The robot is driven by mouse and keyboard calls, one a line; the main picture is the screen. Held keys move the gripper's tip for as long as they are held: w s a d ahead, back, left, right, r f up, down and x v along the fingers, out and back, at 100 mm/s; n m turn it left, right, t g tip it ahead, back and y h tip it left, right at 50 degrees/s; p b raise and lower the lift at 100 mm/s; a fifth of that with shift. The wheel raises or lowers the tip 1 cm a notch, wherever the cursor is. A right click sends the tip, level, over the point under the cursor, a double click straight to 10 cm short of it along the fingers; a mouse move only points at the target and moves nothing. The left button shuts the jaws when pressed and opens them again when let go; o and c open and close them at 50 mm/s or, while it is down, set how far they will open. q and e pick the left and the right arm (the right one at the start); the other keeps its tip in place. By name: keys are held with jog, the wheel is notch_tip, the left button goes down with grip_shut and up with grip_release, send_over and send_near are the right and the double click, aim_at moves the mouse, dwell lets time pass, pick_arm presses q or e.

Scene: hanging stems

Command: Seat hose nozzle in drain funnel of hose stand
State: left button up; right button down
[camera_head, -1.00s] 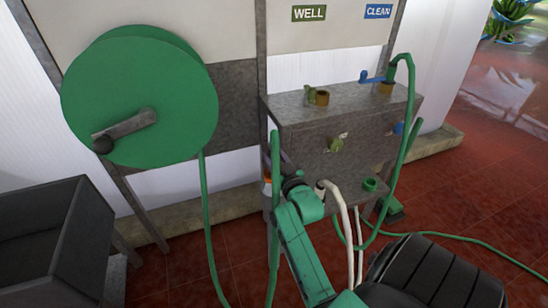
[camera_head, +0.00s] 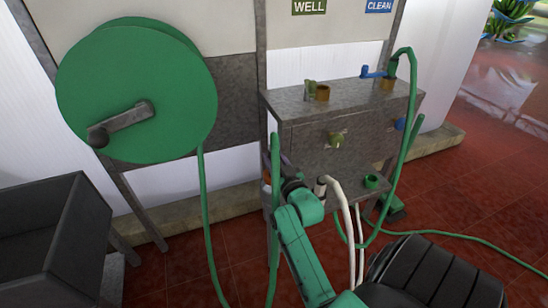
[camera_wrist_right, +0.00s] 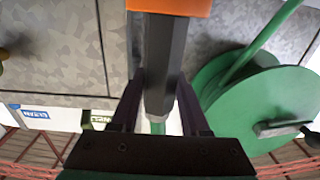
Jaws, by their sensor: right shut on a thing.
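The hose nozzle (camera_wrist_right: 165,60) is a dark, straight piece with an orange end, seen close up in the right wrist view. My right gripper (camera_wrist_right: 160,100) is shut on it, one finger on each side. In the head view my right gripper (camera_head: 288,178) is near the front left edge of the grey hose stand (camera_head: 350,155); the nozzle is mostly hidden there. A small green cup (camera_head: 371,182), apparently the drain funnel, sits on the stand's low shelf, to the right of the gripper and apart from it. My left gripper is not in view.
A green hose reel (camera_head: 135,90) with a crank hangs at the left. A dark trough (camera_head: 45,235) stands below. A white bent pipe (camera_head: 340,200) rises between my right arm and the green cup. A green hose (camera_head: 404,130) hangs along the stand's right side.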

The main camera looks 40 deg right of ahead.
jog(key=shift+f+b, duration=0.6)
jog(key=shift+f, duration=0.4)
jog(key=shift+f+b, duration=1.4)
jog(key=shift+f, duration=0.95)
jog(key=shift+f, duration=0.35)
jog(key=shift+c, duration=1.6)
grip_release()
jog(key=shift+f, duration=0.1)
